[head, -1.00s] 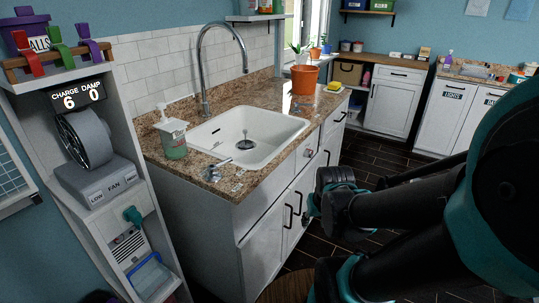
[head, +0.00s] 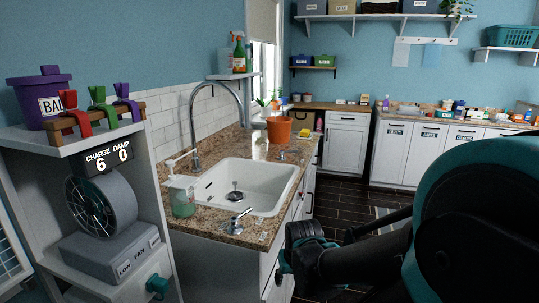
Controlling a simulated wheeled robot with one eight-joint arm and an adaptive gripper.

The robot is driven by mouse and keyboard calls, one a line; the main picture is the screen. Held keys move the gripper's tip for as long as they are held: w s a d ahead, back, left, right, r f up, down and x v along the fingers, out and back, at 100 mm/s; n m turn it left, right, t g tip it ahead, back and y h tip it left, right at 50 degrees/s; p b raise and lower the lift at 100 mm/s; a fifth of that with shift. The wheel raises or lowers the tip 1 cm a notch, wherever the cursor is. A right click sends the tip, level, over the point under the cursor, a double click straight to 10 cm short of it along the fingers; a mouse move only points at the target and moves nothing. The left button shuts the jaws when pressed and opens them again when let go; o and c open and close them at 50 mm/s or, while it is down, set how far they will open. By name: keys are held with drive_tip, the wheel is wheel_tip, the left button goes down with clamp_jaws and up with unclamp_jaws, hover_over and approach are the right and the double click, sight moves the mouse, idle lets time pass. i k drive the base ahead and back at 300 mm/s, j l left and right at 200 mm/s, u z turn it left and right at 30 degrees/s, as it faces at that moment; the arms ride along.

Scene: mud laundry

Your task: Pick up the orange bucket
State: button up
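The orange bucket (head: 279,130) stands upright at the far end of the granite counter (head: 238,226), beyond the white sink. My dark arm reaches in from the right of the head view. What looks like its end (head: 300,250) is low in front of the counter's cabinets, well apart from the bucket and nearer to me. The fingers are too dark and turned away to tell whether they are open or shut. Nothing is seen held.
A chrome faucet (head: 192,125) arches over the sink (head: 270,185). A soap bottle (head: 182,195) stands at the near counter edge. A yellow sponge (head: 304,133) lies right of the bucket. A shelf unit with a fan (head: 102,205) is at left. Dark floor (head: 345,195) is open between the counters.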

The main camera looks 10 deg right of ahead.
sight(278, 127)
drive_tip(key=l+z, duration=0.1)
drive_tip(key=z, duration=1.35)
drive_tip(key=i+z, duration=0.25)
drive_tip(key=i, duration=3.45)
drive_tip(key=i+u, duration=0.25)
drive_tip(key=u, duration=0.2)
drive_tip(key=i+u, duration=0.2)
drive_tip(key=u, duration=0.25)
drive_tip(key=i+l+u, duration=0.2)
drive_tip(key=u, duration=0.25)
